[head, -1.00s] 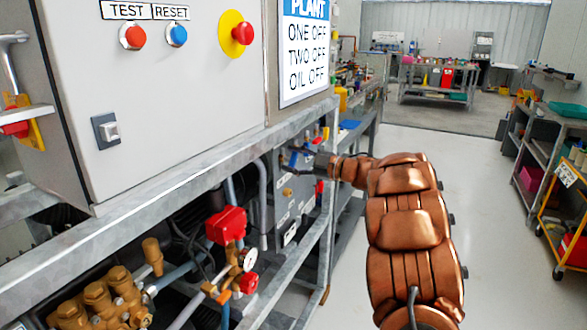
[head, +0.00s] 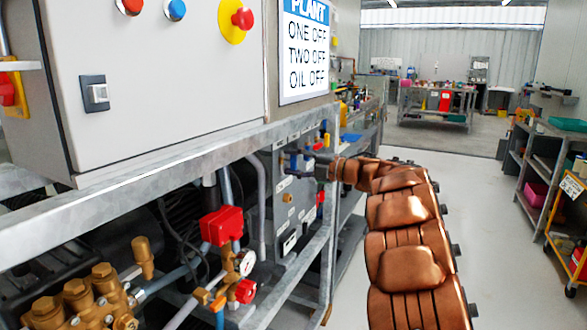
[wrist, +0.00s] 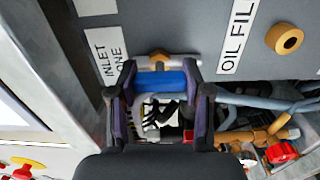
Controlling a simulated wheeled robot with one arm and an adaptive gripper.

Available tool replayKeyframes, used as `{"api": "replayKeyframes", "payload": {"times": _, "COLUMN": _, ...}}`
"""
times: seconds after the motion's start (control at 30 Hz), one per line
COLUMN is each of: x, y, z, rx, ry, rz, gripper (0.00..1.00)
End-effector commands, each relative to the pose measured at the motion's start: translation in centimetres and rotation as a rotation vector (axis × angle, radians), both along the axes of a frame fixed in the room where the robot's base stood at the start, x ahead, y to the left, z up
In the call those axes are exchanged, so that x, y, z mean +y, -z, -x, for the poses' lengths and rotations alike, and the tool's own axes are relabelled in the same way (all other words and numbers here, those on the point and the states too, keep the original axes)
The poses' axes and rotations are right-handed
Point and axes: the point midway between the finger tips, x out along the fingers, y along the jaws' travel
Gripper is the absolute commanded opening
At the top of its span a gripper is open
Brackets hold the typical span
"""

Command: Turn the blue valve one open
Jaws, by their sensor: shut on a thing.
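The blue valve handle (wrist: 162,80) lies across the picture in the wrist view, with a brass fitting (wrist: 160,57) just beyond it on the grey panel. A white label reading INLET ONE (wrist: 109,63) is to its left. My gripper (wrist: 160,72) has one dark finger at each end of the blue handle and is shut on it. In the head view my gripper (head: 298,164) reaches the grey panel (head: 285,211) from the right. There the handle is small and mostly hidden by the fingers.
A metal frame rail (head: 180,151) runs above the panel, under a control cabinet (head: 170,75). A red box (head: 222,226) and brass pump fittings (head: 75,300) are at the lower left. An OIL FILL label (wrist: 237,35) is beside the handle. Open floor (head: 490,210) lies to the right.

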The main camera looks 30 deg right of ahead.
Motion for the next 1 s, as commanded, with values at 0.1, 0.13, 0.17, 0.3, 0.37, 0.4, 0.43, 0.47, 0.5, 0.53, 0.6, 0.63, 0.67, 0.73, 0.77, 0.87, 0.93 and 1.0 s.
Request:
{"api": "replayKeyframes", "payload": {"times": 0.1, "x": -0.03, "y": 0.11, "z": 0.01, "rx": -0.007, "ry": 0.000, "rz": 0.014, "gripper": 0.14}}
{"api": "replayKeyframes", "payload": {"times": 0.13, "x": -0.02, "y": 0.10, "z": 0.01, "rx": -0.009, "ry": 0.000, "rz": 0.017, "gripper": 0.14}}
{"api": "replayKeyframes", "payload": {"times": 0.17, "x": -0.02, "y": 0.09, "z": 0.01, "rx": -0.009, "ry": 0.000, "rz": 0.019, "gripper": 0.14}}
{"api": "replayKeyframes", "payload": {"times": 0.3, "x": 0.00, "y": 0.05, "z": 0.01, "rx": -0.011, "ry": 0.000, "rz": 0.022, "gripper": 0.14}}
{"api": "replayKeyframes", "payload": {"times": 0.37, "x": 0.00, "y": 0.04, "z": 0.01, "rx": -0.011, "ry": 0.000, "rz": 0.022, "gripper": 0.14}}
{"api": "replayKeyframes", "payload": {"times": 0.4, "x": 0.00, "y": 0.05, "z": 0.01, "rx": -0.011, "ry": 0.000, "rz": 0.022, "gripper": 0.14}}
{"api": "replayKeyframes", "payload": {"times": 0.43, "x": 0.00, "y": 0.05, "z": 0.01, "rx": -0.011, "ry": 0.000, "rz": 0.022, "gripper": 0.14}}
{"api": "replayKeyframes", "payload": {"times": 0.47, "x": 0.00, "y": 0.05, "z": 0.01, "rx": -0.011, "ry": 0.000, "rz": 0.022, "gripper": 0.14}}
{"api": "replayKeyframes", "payload": {"times": 0.5, "x": 0.00, "y": 0.05, "z": 0.01, "rx": -0.011, "ry": 0.000, "rz": 0.022, "gripper": 0.14}}
{"api": "replayKeyframes", "payload": {"times": 0.53, "x": 0.00, "y": 0.06, "z": 0.00, "rx": -0.011, "ry": 0.000, "rz": 0.022, "gripper": 0.14}}
{"api": "replayKeyframes", "payload": {"times": 0.6, "x": -0.01, "y": 0.06, "z": 0.00, "rx": -0.011, "ry": 0.000, "rz": 0.022, "gripper": 0.55}}
{"api": "replayKeyframes", "payload": {"times": 0.63, "x": 0.00, "y": 0.05, "z": 0.01, "rx": -0.011, "ry": 0.000, "rz": 0.022, "gripper": 0.58}}
{"api": "replayKeyframes", "payload": {"times": 0.67, "x": 0.00, "y": 0.05, "z": 0.01, "rx": -0.011, "ry": 0.000, "rz": 0.022, "gripper": 0.61}}
{"api": "replayKeyframes", "payload": {"times": 0.73, "x": 0.00, "y": 0.04, "z": 0.00, "rx": -0.011, "ry": 0.000, "rz": 0.022, "gripper": 0.69}}
{"api": "replayKeyframes", "payload": {"times": 0.77, "x": 0.00, "y": 0.04, "z": 0.00, "rx": -0.011, "ry": 0.000, "rz": 0.022, "gripper": 0.72}}
{"api": "replayKeyframes", "payload": {"times": 0.87, "x": 0.00, "y": 0.03, "z": 0.00, "rx": -0.012, "ry": 0.000, "rz": 0.021, "gripper": 0.75}}
{"api": "replayKeyframes", "payload": {"times": 0.93, "x": 0.00, "y": 0.03, "z": 0.00, "rx": -0.011, "ry": 0.000, "rz": 0.020, "gripper": 0.75}}
{"api": "replayKeyframes", "payload": {"times": 1.0, "x": 0.01, "y": 0.02, "z": 0.00, "rx": -0.012, "ry": 0.000, "rz": 0.021, "gripper": 0.75}}
